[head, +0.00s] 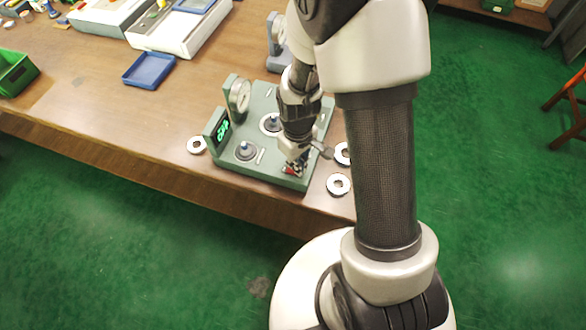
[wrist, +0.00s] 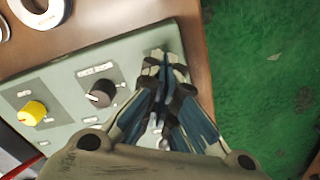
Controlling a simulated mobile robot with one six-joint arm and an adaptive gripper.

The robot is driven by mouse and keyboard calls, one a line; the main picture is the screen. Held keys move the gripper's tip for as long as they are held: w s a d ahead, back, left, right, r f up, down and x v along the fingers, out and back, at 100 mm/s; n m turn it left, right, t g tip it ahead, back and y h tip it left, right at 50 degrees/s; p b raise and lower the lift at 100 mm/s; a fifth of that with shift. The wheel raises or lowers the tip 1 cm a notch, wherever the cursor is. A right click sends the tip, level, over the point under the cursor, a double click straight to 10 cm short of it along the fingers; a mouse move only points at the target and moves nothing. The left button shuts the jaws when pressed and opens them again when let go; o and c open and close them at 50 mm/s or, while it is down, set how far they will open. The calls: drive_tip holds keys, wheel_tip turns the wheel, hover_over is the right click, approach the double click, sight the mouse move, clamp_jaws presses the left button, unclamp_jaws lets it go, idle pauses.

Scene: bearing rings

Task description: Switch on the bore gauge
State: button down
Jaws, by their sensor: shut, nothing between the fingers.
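The bore gauge (head: 232,175) is a grey-green bench unit near the table's front edge, with a round dial, two dark posts and a small display (head: 222,131) showing glowing green characters. In the wrist view its panel (wrist: 75,75) carries a yellow knob (wrist: 32,113) and a black knob (wrist: 100,93), each on a darker grey plate with labels too small to read. My gripper (head: 292,171) is shut and empty at the unit's front right corner. In the wrist view the closed fingertips (wrist: 163,56) are right of the black knob, over the panel's end; contact cannot be told.
Metal bearing rings lie on the table: one left of the unit (head: 196,145) and two at its right, including the front one (head: 338,184). A blue tray (head: 149,70) and a green bin (head: 15,72) stand farther left. The table edge is close in front.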

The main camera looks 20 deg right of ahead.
drive_tip(key=shift+f+b, duration=0.55)
drive_tip(key=shift+f, duration=0.15)
idle(0.4)
drive_tip(key=shift+r+p, duration=2.8)
drive_tip(key=shift+r, duration=0.7)
